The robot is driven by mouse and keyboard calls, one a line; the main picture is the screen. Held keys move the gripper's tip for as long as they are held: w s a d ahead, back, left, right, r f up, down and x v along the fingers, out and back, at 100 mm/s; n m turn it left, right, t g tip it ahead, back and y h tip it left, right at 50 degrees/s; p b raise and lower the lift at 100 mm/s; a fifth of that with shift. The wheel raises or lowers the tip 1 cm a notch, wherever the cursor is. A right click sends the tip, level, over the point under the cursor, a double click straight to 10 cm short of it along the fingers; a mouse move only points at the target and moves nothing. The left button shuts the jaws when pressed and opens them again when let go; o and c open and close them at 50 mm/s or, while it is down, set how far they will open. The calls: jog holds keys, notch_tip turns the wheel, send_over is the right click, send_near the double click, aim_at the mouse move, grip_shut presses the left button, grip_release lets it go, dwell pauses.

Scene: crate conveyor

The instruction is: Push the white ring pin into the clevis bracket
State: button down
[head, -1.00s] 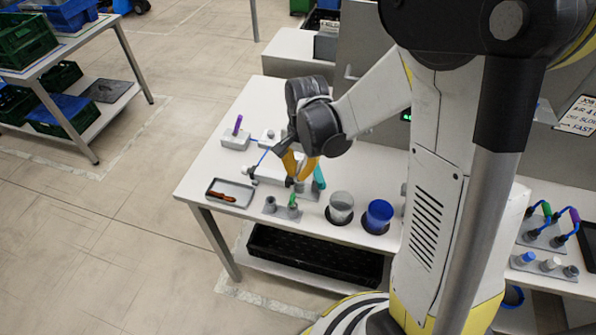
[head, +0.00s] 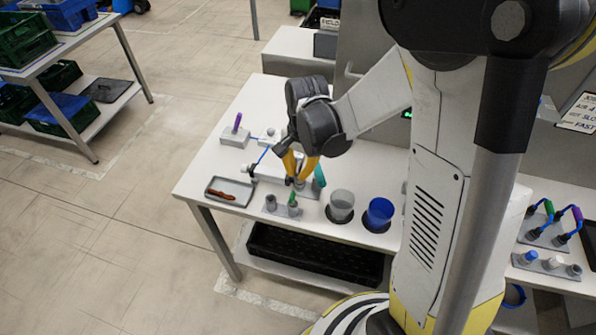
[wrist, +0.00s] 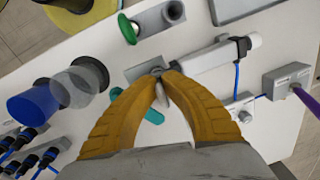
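My gripper (wrist: 160,80) has its yellow fingers drawn together at the tips. A small pale piece (wrist: 164,93), which looks like the white ring pin, shows between them; the fingers hide most of it. The grey clevis bracket (wrist: 141,70) is directly under the fingertips, at the end of the white cylinder (wrist: 215,58). I cannot tell how deep the pin sits in it. In the head view my gripper (head: 299,178) points down over the bracket, on the white table.
A teal-handled tool (head: 319,176) lies close to my fingers. A clear cup (head: 341,204) and a blue cup (head: 379,213) stand right of the bracket. A block with a green-topped pin (head: 293,203) is in front.

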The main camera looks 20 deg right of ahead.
jog(key=shift+f+b, duration=0.4)
jog(key=c, duration=0.9)
grip_release()
jog(key=shift+c, duration=0.2)
jog(key=shift+r, duration=0.15)
jog(key=shift+r+p, duration=2.25)
jog(key=shift+r, duration=0.7)
